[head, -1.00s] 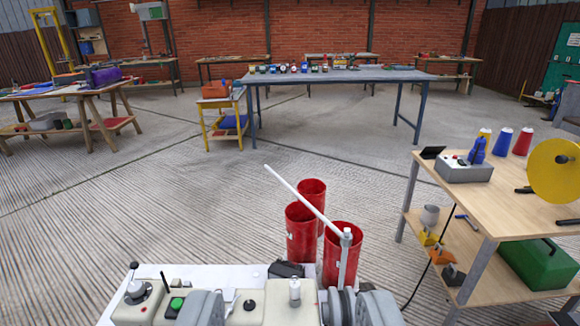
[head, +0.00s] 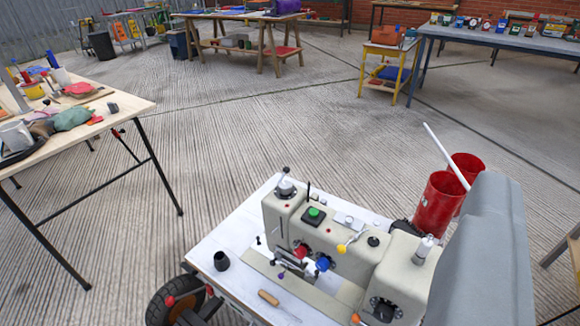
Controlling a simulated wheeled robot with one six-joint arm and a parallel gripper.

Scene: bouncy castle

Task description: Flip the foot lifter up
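The cream sewing machine (head: 345,235) stands on a white-topped table (head: 215,240) at the lower middle of the head view. Its front carries a red knob (head: 301,251), a blue knob (head: 323,263), a yellow-tipped lever (head: 342,248) and a small purple-tipped lever (head: 281,275) low by the needle area. An orange knob (head: 356,318) shows at the bottom edge. I cannot tell for sure which of these is the foot lifter. A large grey smooth shape at the right seems to be part of me and covers the machine's right end. My fingertips cannot be made out.
A dark cup (head: 221,261) and a wooden-handled tool (head: 268,297) lie on the white table. Red bins (head: 437,203) stand behind the machine. A cluttered wooden table (head: 135,103) is at the left. The concrete floor between is clear.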

